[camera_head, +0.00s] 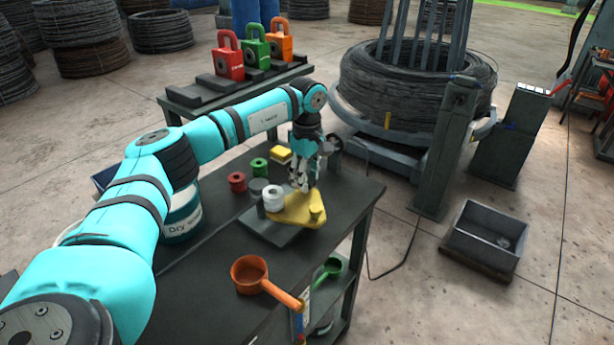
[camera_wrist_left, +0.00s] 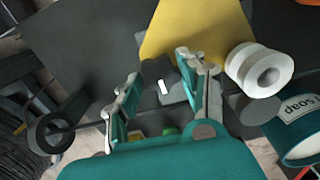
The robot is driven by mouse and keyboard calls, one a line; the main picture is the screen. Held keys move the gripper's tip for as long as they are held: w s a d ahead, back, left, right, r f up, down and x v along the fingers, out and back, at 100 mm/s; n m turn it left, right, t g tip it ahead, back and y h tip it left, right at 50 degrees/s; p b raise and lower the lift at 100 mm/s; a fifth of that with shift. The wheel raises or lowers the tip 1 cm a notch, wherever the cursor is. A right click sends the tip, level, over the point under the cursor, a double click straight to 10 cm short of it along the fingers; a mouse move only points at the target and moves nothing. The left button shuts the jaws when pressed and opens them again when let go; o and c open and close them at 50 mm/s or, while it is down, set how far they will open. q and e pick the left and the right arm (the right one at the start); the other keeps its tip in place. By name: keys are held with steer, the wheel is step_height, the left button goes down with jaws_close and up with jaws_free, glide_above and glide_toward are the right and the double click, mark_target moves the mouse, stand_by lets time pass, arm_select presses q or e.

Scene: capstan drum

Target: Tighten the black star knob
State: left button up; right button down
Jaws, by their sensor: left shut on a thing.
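My left gripper (camera_head: 307,183) reaches down over the workbench beside a yellow plate (camera_head: 294,213). In the left wrist view the fingers (camera_wrist_left: 158,84) stand on either side of a dark, knob-like piece (camera_wrist_left: 157,72) with a small white mark, and are shut on it. It appears to be the black star knob, but its star shape is not clear. In the head view the knob is hidden by the gripper. The yellow plate (camera_wrist_left: 200,32) lies just beyond the fingertips in the wrist view. My right gripper is not in view.
A white roll (camera_head: 273,198) stands close left of the gripper, with red (camera_head: 237,182) and green (camera_head: 260,167) spools behind. An orange ladle (camera_head: 255,275) lies on the workbench (camera_head: 215,300) in front. Bare bench surrounds the ladle.

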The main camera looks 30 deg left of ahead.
arm_select(q)
steer(key=shift+r, duration=0.1)
steer(key=o, duration=1.2)
steer(key=shift+c, duration=0.2)
step_height(320, 180, up, 12)
